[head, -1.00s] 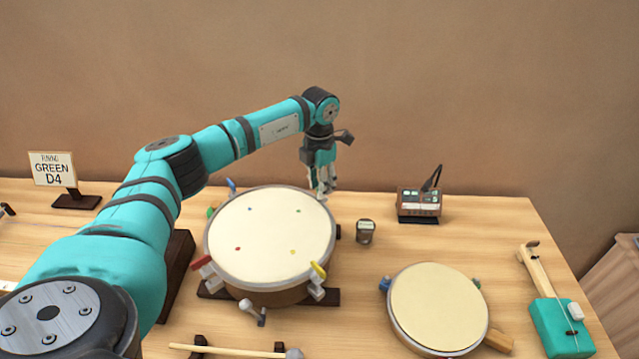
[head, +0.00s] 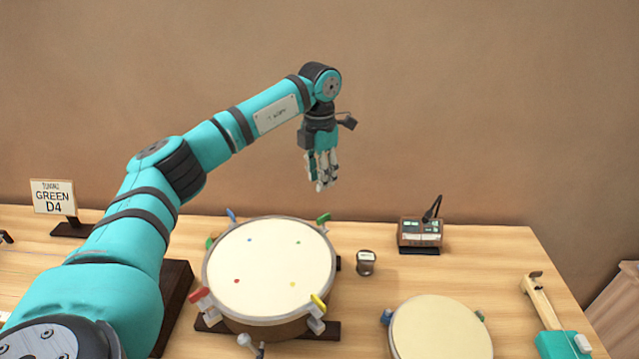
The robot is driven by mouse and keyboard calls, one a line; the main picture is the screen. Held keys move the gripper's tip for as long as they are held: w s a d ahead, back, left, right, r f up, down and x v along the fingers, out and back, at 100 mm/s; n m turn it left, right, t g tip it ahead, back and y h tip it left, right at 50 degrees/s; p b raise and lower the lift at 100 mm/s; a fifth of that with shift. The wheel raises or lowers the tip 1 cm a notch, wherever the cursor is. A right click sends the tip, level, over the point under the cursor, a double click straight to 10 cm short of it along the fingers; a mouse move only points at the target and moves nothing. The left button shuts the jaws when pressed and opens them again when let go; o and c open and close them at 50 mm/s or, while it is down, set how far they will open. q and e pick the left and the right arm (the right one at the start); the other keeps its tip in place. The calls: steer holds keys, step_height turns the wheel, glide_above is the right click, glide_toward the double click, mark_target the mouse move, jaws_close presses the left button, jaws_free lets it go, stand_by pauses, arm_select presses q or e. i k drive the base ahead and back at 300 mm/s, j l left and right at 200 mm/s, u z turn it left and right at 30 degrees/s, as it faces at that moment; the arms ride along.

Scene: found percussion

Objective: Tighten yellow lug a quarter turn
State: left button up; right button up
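The yellow lug (head: 318,302) is a small key on the near right rim of the large round drum (head: 270,265), above a pale bracket. A matching yellow dot (head: 293,284) is on the cream drumhead. My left gripper (head: 322,187) hangs fingers-down in the air above the far right rim, well apart from the yellow lug. Its pale fingers look close together with nothing visible between them, but whether they are fully shut is unclear. Below it is a green lug (head: 324,218). A red lug (head: 200,294) is at the near left and a blue lug (head: 232,215) at the far left.
A small dark cup-like object (head: 366,262) stands right of the drum. A brown tuner-like box (head: 420,232) is behind it. A "GREEN D4" sign (head: 53,197) stands at the left.

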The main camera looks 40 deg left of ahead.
mark_target(321, 306)
steer(key=k+l, duration=1.2)
steer(key=k, duration=0.05)
